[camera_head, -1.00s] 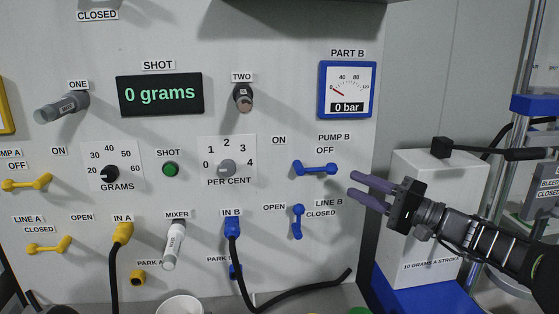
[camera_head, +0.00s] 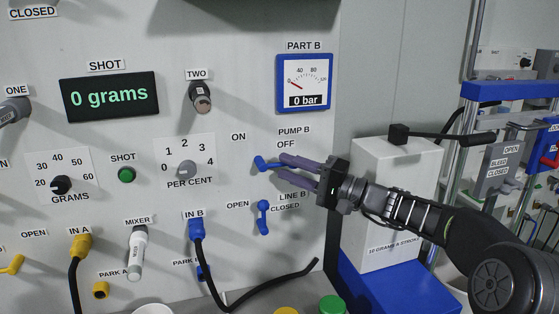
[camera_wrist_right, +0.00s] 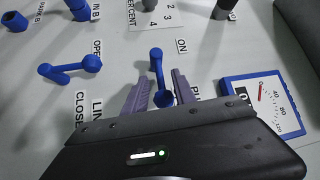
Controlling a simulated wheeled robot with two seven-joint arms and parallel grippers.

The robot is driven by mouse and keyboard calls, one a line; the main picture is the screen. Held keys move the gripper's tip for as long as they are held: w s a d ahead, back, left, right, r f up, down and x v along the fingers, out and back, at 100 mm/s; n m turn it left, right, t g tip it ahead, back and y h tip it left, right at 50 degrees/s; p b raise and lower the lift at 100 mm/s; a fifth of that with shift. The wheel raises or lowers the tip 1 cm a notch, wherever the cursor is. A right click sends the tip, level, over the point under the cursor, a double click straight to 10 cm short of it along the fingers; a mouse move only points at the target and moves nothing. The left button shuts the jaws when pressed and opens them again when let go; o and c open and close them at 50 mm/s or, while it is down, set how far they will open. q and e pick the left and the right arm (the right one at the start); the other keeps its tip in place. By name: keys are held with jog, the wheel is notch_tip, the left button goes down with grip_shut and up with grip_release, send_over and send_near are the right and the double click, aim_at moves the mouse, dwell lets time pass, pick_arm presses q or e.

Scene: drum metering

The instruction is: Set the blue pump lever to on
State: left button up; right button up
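The blue pump lever (camera_head: 263,163) is on the panel under the PUMP B label, between the ON and OFF labels. It lies about level, its right end on the OFF side and largely hidden behind my fingers. My right gripper (camera_head: 280,166) is at that end with its two purple fingers apart. In the right wrist view the lever (camera_wrist_right: 157,72) shows whole, with its near end between the fingers of the right gripper (camera_wrist_right: 160,96). A gap seems to show beside it; contact is unclear. My left gripper is not in view.
The PART B gauge (camera_head: 304,83) above reads 0 bar. A black hose runs from the blue IN B plug (camera_head: 196,230). A white box (camera_head: 392,185) stands right of the panel.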

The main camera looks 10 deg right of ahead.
jog(key=shift+p+x, duration=0.3)
jog(key=shift+x, duration=1.15)
jog(key=shift+c, duration=0.5)
jog(key=shift+s, duration=0.1)
grip_shut()
jog(key=shift+d+r, duration=0.15)
jog(key=shift+r, duration=0.05)
